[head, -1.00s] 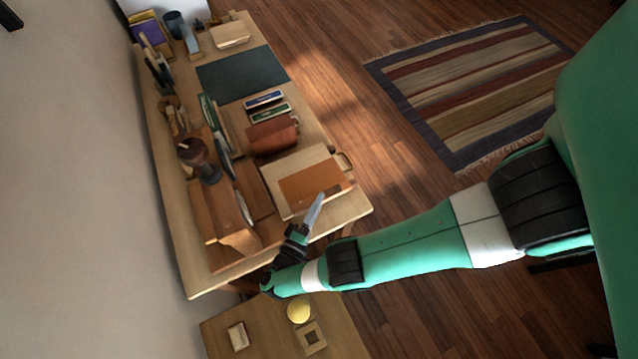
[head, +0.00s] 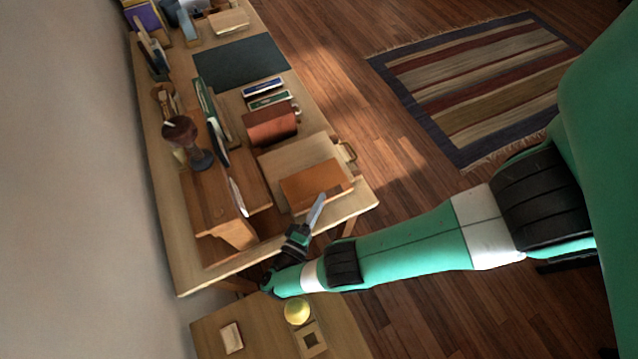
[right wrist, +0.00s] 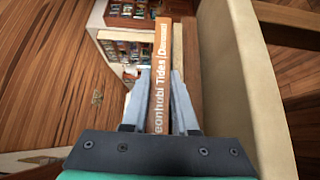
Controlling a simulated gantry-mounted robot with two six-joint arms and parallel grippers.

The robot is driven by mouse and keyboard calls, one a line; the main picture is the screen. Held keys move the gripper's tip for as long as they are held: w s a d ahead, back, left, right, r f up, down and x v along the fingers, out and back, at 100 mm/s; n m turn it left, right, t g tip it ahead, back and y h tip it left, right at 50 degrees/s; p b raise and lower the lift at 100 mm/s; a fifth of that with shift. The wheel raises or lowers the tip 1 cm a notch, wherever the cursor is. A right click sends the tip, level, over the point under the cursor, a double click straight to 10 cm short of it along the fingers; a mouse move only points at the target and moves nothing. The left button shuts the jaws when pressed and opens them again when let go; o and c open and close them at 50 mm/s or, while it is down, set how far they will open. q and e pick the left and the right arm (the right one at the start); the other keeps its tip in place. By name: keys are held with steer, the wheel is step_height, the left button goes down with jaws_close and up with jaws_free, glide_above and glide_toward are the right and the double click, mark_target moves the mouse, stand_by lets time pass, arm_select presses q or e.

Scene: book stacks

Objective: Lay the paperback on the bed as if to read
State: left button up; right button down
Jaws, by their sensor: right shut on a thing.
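The paperback (head: 314,185) has an orange-brown cover and shows in the head view over a pale wooden board (head: 300,152) on the long table. I cannot tell whether it touches the board. My right gripper (head: 318,208) is at the book's near edge. In the right wrist view its two grey fingers (right wrist: 160,100) are shut on either side of the orange spine (right wrist: 161,75), which has white lettering including "Tides". No bed for sleeping is in view; the pale board lies beneath the book. My left gripper is not in view.
Floor and a striped rug (head: 470,85) lie to the right.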

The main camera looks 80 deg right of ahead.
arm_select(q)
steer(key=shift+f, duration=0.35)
arm_select(e)
steer(key=shift+f, duration=0.4)
steer(key=c, duration=0.6)
jaws_free()
